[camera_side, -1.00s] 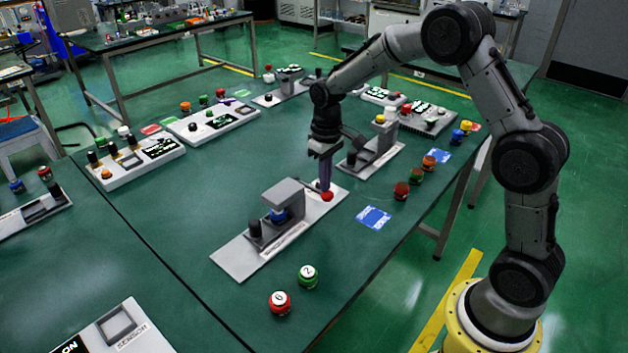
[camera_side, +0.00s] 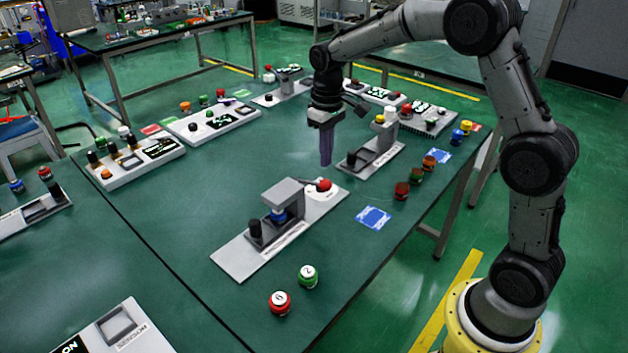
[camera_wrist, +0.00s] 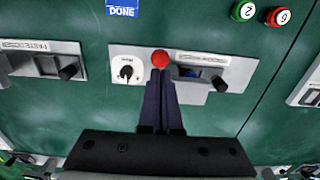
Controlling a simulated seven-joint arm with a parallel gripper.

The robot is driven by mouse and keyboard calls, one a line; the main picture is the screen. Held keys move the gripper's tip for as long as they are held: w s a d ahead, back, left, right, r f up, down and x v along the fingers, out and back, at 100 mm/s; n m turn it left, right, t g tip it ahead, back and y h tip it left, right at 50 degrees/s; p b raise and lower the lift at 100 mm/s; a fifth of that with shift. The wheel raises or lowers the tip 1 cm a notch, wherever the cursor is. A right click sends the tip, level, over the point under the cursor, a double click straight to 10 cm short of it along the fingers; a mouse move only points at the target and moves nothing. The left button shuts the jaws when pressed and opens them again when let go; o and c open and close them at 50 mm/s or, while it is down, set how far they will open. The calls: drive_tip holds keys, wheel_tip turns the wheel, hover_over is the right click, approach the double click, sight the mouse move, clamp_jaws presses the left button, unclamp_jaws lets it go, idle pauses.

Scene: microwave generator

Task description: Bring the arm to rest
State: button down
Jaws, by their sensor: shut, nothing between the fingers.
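My gripper (camera_side: 326,160) is above the table in the side view, its long dark fingers pointing down and held together with nothing between them. The fingers also show in the wrist view (camera_wrist: 160,88), with their tips pointing at a red ball knob. In the side view the red knob (camera_side: 324,185) sits at the end of a lever on the grey microwave generator (camera_side: 240,255). My fingertips are above and apart from the knob there. A blue part (camera_side: 279,215) sits under the generator's grey housing.
A green table (camera_side: 190,210) carries the devices. Green and red numbered pieces (camera_side: 308,276) stand at the front. A blue card (camera_side: 373,217) lies right of the generator, with several coloured jars beyond it. Another device (camera_side: 370,155) stands close behind my gripper.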

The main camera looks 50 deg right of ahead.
drive_tip(key=shift+r, duration=0.35)
drive_tip(key=shift+a+r, duration=0.1)
drive_tip(key=shift+r, duration=0.2)
drive_tip(key=s+a+r+t, duration=0.4)
drive_tip(key=s+r, duration=0.8)
drive_tip(key=r, duration=0.1)
drive_tip(key=s+f, duration=0.3)
drive_tip(key=s, duration=0.5)
drive_tip(key=s+a+f+t, duration=0.1)
drive_tip(key=s+f, duration=0.2)
drive_tip(key=s, duration=0.4)
drive_tip(key=shift+s+a+t, duration=0.3)
drive_tip(key=shift+s, duration=0.1)
